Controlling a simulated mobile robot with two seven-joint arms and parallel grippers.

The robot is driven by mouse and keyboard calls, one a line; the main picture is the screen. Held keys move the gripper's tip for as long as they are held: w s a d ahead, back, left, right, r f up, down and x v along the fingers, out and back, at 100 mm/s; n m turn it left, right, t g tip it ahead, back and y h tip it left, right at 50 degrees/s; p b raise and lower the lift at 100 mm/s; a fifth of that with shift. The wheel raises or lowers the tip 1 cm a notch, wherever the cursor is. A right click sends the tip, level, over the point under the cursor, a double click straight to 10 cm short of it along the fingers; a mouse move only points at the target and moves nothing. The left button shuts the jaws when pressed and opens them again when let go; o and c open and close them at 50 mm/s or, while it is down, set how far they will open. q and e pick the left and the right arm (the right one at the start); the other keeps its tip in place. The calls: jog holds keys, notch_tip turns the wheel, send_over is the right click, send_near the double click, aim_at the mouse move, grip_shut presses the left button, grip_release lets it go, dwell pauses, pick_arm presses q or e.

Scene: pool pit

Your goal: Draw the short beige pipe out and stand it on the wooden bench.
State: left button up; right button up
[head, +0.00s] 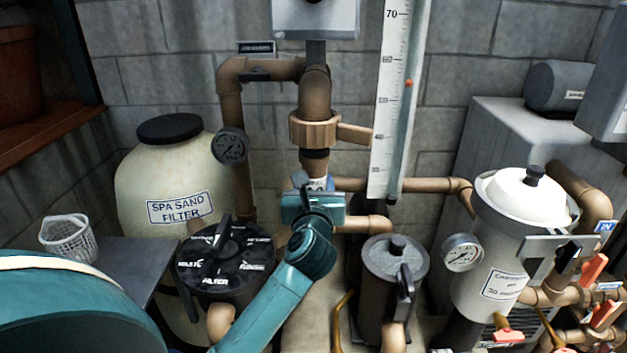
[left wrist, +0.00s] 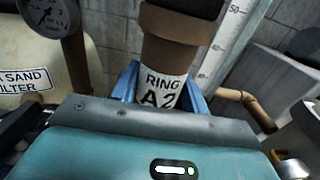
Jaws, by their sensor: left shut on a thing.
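The short beige pipe (left wrist: 165,60) shows in the left wrist view as a brown tube with a wide collar and a white label reading "RING A2". In the head view its labelled part (head: 317,183) is just below the large brown union (head: 315,130), mostly hidden by my gripper. My left gripper (head: 316,188) is shut on it, with blue fingers on both sides of the label. The pipe looks upright and in line with the pipework above. Its lower end is hidden. The wooden bench (head: 50,112) is at the upper left. My right gripper is not in view.
A spa sand filter (head: 150,170), a black-topped filter valve (head: 228,255), a grey canister (head: 393,285) and a white-lidded housing (head: 500,250) crowd around. A ruler (head: 390,100) stands behind at right. A white basket (head: 68,238) sits on a grey shelf (head: 130,262).

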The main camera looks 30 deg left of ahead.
aim_at(314, 188)
pick_arm(q)
jog(key=shift+r, duration=0.2)
dwell(0.3)
jog(key=shift+s+d, duration=0.1)
dwell(0.3)
jog(key=shift+p+v, duration=0.6)
jog(key=shift+v, duration=1.9)
jog(key=v, duration=0.8)
jog(key=shift+s+b, duration=0.4)
jog(key=shift+d, duration=0.2)
